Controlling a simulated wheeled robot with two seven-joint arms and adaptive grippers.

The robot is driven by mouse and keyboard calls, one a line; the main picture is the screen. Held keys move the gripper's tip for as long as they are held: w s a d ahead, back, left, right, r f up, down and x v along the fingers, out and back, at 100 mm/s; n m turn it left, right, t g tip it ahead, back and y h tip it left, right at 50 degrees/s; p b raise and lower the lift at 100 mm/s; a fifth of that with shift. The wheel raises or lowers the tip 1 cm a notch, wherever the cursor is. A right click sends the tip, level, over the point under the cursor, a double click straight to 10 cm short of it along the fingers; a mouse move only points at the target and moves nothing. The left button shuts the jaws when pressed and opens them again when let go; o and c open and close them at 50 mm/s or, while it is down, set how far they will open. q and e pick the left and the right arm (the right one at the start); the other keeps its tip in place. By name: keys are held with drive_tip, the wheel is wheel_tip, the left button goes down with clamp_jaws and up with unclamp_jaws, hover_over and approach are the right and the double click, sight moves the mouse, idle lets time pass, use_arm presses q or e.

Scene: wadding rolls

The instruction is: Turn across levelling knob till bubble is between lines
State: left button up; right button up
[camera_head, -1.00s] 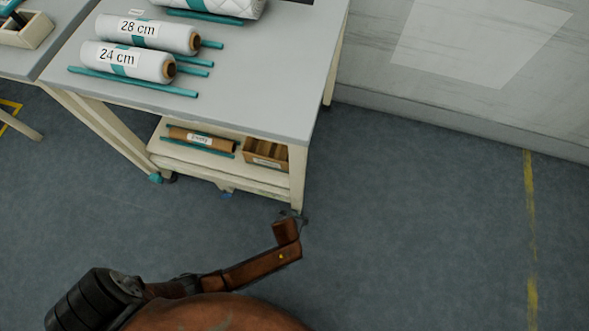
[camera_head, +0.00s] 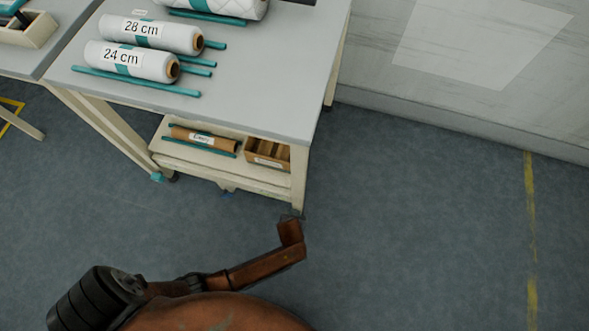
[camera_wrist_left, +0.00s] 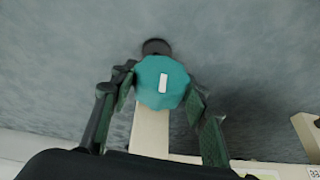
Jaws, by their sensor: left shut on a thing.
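A teal scalloped levelling knob (camera_wrist_left: 175,97) with a short white mark sits at the foot of a cream table leg (camera_wrist_left: 150,131) in the left wrist view. The white mark is near upright in that view. My left gripper (camera_wrist_left: 162,92) is shut on the knob, one dark green finger on each side. In the head view my left arm reaches the right front leg (camera_head: 298,180) of the grey-topped table (camera_head: 265,85); the held knob and fingers are hidden there. Another teal foot knob (camera_head: 157,177) shows at the left. I cannot make out a bubble or its lines.
White rolls (camera_head: 150,33) marked 28 cm and 24 cm (camera_head: 132,61) lie on the table among teal rods. The lower shelf (camera_head: 215,172) holds a brown roll (camera_head: 203,139) and a wooden box (camera_head: 267,153). Floor right of the table is clear.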

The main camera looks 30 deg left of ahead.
use_arm(q)
drive_tip(key=shift+d+r+y, duration=0.1)
drive_tip(key=shift+d+y, duration=0.1)
drive_tip(key=shift+y, duration=0.3)
drive_tip(key=shift+g+y, duration=0.4)
drive_tip(key=shift+y, duration=0.3)
drive_tip(key=shift+f+m+y+b, duration=0.35)
drive_tip(key=shift+m+y+b, duration=0.15)
drive_tip(key=shift+y, duration=0.7)
drive_tip(key=shift+r+g+y+b, duration=0.1)
drive_tip(key=shift+g+y+b, duration=0.2)
drive_tip(key=shift+y+b, duration=0.3)
use_arm(e)
drive_tip(key=shift+s+d+f+t, duration=0.1)
drive_tip(key=shift+s+f+t, duration=0.1)
drive_tip(key=shift+f, duration=0.2)
drive_tip(key=shift+s+d+f+t, duration=0.1)
drive_tip(key=shift+f+t, duration=0.1)
drive_tip(key=shift+f, duration=0.2)
use_arm(q)
drive_tip(key=shift+w+r, duration=0.1)
drive_tip(key=o, duration=1.2)
drive_tip(key=shift+c, duration=0.2)
drive_tip(key=v, duration=0.7)
drive_tip(key=shift+d, duration=0.2)
